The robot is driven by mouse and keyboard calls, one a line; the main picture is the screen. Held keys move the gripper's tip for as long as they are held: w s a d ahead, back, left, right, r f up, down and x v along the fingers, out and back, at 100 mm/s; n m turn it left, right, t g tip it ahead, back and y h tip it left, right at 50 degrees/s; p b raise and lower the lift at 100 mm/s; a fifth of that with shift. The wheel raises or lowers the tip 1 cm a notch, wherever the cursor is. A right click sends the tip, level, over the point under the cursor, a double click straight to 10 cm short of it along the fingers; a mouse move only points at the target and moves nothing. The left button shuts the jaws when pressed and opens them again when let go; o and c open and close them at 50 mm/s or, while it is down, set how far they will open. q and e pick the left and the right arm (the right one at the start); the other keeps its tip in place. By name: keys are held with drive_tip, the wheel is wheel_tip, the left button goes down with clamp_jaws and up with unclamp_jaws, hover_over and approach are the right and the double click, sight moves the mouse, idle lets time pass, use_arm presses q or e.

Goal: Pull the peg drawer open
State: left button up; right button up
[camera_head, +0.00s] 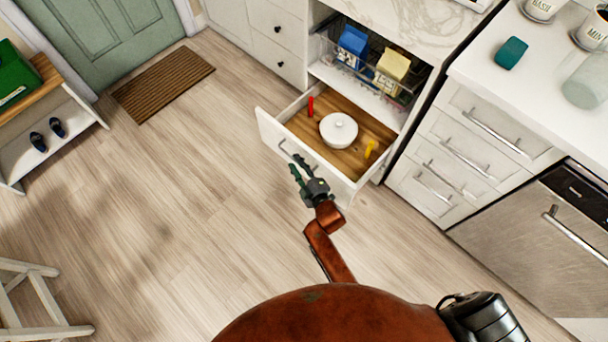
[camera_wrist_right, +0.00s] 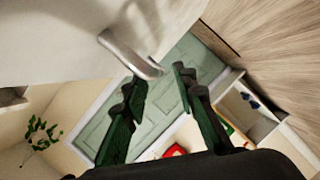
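The peg drawer (camera_head: 330,162) is pulled out from the white cabinet in the head view. Its wooden floor shows, with a white lidded pot (camera_head: 338,130), a red peg (camera_head: 311,106) and a yellow peg (camera_head: 370,149). My right gripper (camera_head: 297,168) is just in front of the drawer face, by its bar handle (camera_head: 284,147). In the right wrist view, the fingers (camera_wrist_right: 160,80) are apart, with nothing held between them. The metal handle (camera_wrist_right: 130,54) lies just beyond the fingertips. I cannot tell whether a finger touches it. My left gripper is out of view.
A dishwasher (camera_head: 530,230) and closed drawers (camera_head: 465,150) are at right. The wooden floor (camera_head: 180,190) at left is clear up to a stool (camera_head: 40,300).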

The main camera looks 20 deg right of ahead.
drive_tip(key=v, duration=0.8)
drive_tip(key=shift+s, duration=0.2)
drive_tip(key=shift+c, duration=0.2)
drive_tip(key=w+a+r+m+t+b, duration=0.1)
drive_tip(key=w+a+m+t, duration=0.15)
drive_tip(key=m, duration=0.65)
drive_tip(key=w+a+r+m+t+b, duration=0.1)
drive_tip(key=a+m+t, duration=0.25)
drive_tip(key=m, duration=0.55)
wheel_tip(320, 180, down, 5)
drive_tip(key=d+m+g+h, duration=0.25)
drive_tip(key=m+h, duration=0.55)
drive_tip(key=m, duration=0.7)
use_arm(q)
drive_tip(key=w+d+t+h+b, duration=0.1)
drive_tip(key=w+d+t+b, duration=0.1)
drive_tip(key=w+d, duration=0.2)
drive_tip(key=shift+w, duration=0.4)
use_arm(e)
drive_tip(key=shift+f+x, duration=0.15)
drive_tip(key=shift+x, duration=1.8)
drive_tip(key=shift+f+x, duration=0.1)
drive_tip(key=shift+x, duration=1.85)
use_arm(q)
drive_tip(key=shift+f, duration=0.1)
use_arm(e)
drive_tip(key=shift+c, duration=0.4)
clamp_jaws()
